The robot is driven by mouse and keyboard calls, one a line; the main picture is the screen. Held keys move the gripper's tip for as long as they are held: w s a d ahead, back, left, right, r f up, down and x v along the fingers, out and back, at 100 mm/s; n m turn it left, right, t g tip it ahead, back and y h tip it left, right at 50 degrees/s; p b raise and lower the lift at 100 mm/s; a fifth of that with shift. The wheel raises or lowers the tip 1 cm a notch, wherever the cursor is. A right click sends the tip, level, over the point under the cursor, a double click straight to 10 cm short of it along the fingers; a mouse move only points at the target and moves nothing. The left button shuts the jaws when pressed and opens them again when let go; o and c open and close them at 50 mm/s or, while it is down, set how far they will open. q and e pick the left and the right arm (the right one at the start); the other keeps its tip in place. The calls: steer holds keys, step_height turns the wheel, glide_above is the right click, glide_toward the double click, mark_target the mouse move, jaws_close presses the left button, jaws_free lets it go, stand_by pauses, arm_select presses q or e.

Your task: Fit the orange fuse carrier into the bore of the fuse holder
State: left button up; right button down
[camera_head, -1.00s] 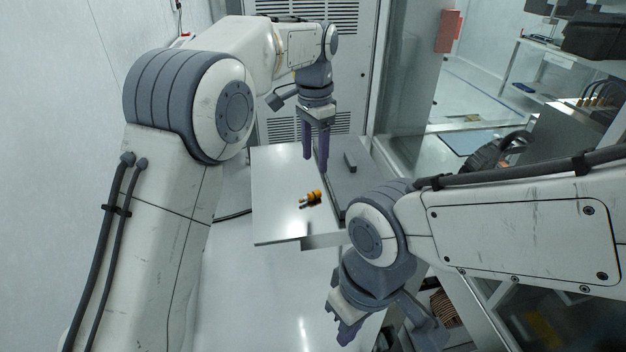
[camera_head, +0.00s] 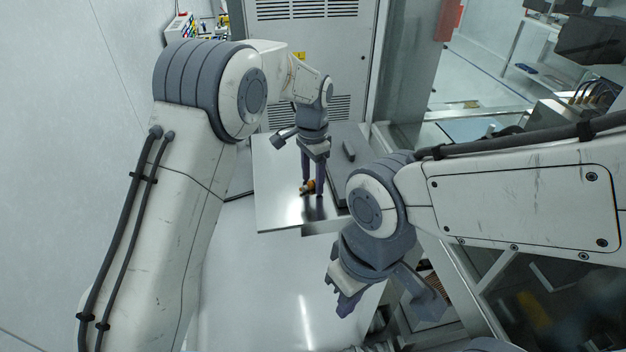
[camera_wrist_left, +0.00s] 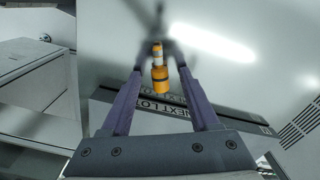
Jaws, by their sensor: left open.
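The orange fuse carrier (camera_head: 308,186) lies on a bright metal plate (camera_head: 275,205). In the left wrist view the carrier (camera_wrist_left: 160,76) shows an orange body, a dark band and a pale upper section. My left gripper (camera_head: 312,191) is open, pointing down over the plate. In the left wrist view its purple fingers (camera_wrist_left: 161,70) stand on either side of the carrier, with a gap on both sides. My right gripper (camera_head: 344,302) hangs at the lower middle, away from the plate; its opening is unclear. I cannot make out the fuse holder's bore.
A printed label strip (camera_wrist_left: 185,116) shows under the left fingers in the wrist view. A vented cabinet (camera_head: 340,45) stands behind. The pale surface in front of the plate is clear.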

arm_select(q)
jaws_close()
steer(key=shift+r, duration=0.15)
